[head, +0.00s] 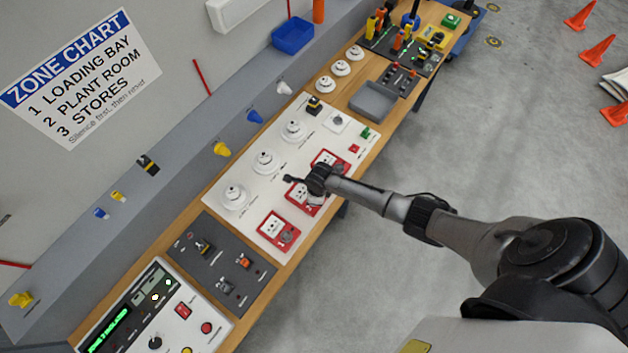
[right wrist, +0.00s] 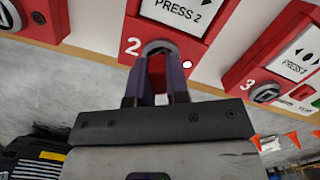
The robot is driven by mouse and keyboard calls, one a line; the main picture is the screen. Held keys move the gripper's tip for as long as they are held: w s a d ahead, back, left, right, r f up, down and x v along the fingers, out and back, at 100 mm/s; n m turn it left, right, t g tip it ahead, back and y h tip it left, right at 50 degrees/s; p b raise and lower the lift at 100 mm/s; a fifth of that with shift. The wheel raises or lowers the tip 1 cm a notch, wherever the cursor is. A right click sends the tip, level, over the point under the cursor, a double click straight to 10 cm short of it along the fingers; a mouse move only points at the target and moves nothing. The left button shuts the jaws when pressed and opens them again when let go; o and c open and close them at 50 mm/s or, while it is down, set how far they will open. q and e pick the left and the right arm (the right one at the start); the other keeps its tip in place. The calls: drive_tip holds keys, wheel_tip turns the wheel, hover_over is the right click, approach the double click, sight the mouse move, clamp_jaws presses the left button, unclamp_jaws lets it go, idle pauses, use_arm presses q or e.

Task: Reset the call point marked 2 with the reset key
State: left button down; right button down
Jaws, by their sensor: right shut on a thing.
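The call point marked 2 (right wrist: 178,22) is a red box with a white PRESS 2 plate, a round grey lock (right wrist: 160,47) and a small white light. In the head view it is the middle red call point (head: 303,200), partly covered by my right gripper (head: 312,188). In the right wrist view my right gripper (right wrist: 158,80) is shut at the lock of call point 2. A narrow red piece, which looks like the reset key (right wrist: 156,72), shows between its fingers; its tip is hidden at the lock. My left gripper is not in view.
Call point 3 (right wrist: 290,65) stands close on the right in the wrist view, and another red call point is on the left. White round devices (head: 265,162) line the panel behind. A grey tray (head: 373,101) sits farther along the bench.

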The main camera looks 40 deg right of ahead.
drive_tip(key=shift+m+p, duration=0.6)
drive_tip(key=shift+m, duration=0.3)
idle(0.4)
drive_tip(key=shift+n+p, duration=0.45)
drive_tip(key=shift+n, duration=0.65)
